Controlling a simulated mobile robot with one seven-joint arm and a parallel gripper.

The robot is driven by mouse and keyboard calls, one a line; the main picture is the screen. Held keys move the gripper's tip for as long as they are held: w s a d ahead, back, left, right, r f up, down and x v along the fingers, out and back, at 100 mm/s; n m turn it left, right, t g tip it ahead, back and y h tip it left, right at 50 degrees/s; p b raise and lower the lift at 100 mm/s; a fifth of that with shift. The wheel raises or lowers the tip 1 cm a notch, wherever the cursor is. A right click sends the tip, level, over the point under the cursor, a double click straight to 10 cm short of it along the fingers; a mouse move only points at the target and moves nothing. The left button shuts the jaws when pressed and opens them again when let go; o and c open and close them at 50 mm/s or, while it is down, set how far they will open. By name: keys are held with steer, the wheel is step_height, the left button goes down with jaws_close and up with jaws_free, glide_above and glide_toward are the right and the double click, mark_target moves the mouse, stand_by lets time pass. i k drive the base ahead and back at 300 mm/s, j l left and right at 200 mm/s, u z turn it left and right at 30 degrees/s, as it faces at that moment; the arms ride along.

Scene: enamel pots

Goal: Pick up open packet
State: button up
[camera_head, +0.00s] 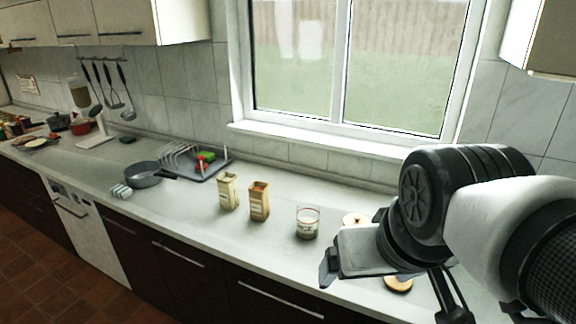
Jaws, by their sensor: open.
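Two small upright packets stand side by side on the counter, left of my gripper. The left one is a cream packet (228,194). The right one is a tan packet (259,205), with something reddish-brown at its top. Both tops look open, but they are too small to be certain. My gripper (332,264) is at the right, above the counter's front part. It is open, apart from both packets, with no object visible in it. One finger shows clearly; the other is mostly hidden.
A glass jar (307,224) stands between the packets and my gripper. Round pale items lie partly hidden by my arm. A grey pan (146,176) and a dish rack on a dark tray (214,171) stand left. Counter (190,214) in front of the packets is clear; the window is behind.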

mark_target(227, 185)
steer(key=j+z, duration=0.15)
steer(key=z, duration=0.25)
steer(key=i+j+z, duration=0.1)
steer(key=z, duration=0.3)
steer(key=j+z, duration=0.2)
steer(key=z, duration=0.15)
steer(key=j+z, duration=0.15)
steer(key=z, duration=0.25)
steer(key=k+j+z, duration=0.2)
steer(key=j, duration=0.15)
steer(key=j+z, duration=0.2)
steer(key=j, duration=0.15)
steer(key=k+j+z, duration=0.2)
steer(key=j, duration=0.15)
steer(key=k+j, duration=0.15)
steer(key=j, duration=0.2)
steer(key=k+j, duration=0.1)
steer(key=j, duration=0.25)
steer(key=k+j+z, duration=0.1)
steer(key=j, duration=0.25)
steer(key=k+j, duration=0.2)
steer(key=j, duration=0.15)
steer(key=k+j+z, duration=0.1)
steer(key=j, duration=0.2)
